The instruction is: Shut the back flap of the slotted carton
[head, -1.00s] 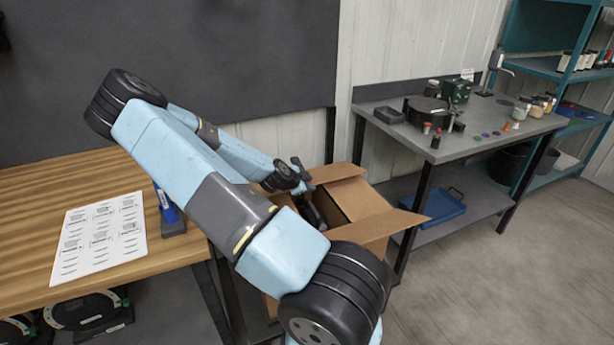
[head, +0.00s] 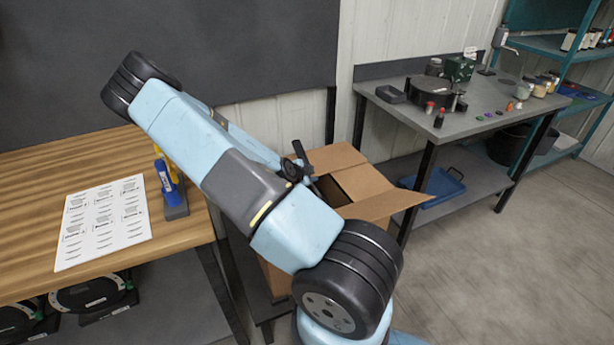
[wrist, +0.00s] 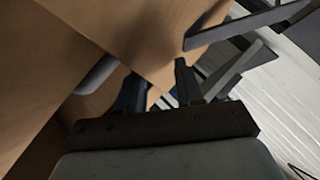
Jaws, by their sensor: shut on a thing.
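The slotted carton (head: 278,280) stands open between the two benches, partly hidden behind my arm. Its back flap (head: 336,157) lies at the far side of the opening. A side flap (head: 362,184) slopes at the right, and a near flap (head: 398,204) sticks outward; a dark gap shows between the flaps. My gripper (head: 302,166) is at the carton's back left, mostly hidden by my arm. In the wrist view my gripper (wrist: 158,88) has its fingers around the corner of a cardboard flap (wrist: 150,45); which flap cannot be told for certain.
A wooden bench (head: 60,180) with a printed sheet (head: 103,220) and a blue tube on a holder (head: 170,185) is at the left. A grey bench (head: 465,120) with a black round device is behind right. A blue tray (head: 440,187) sits on its lower shelf. Floor at right is clear.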

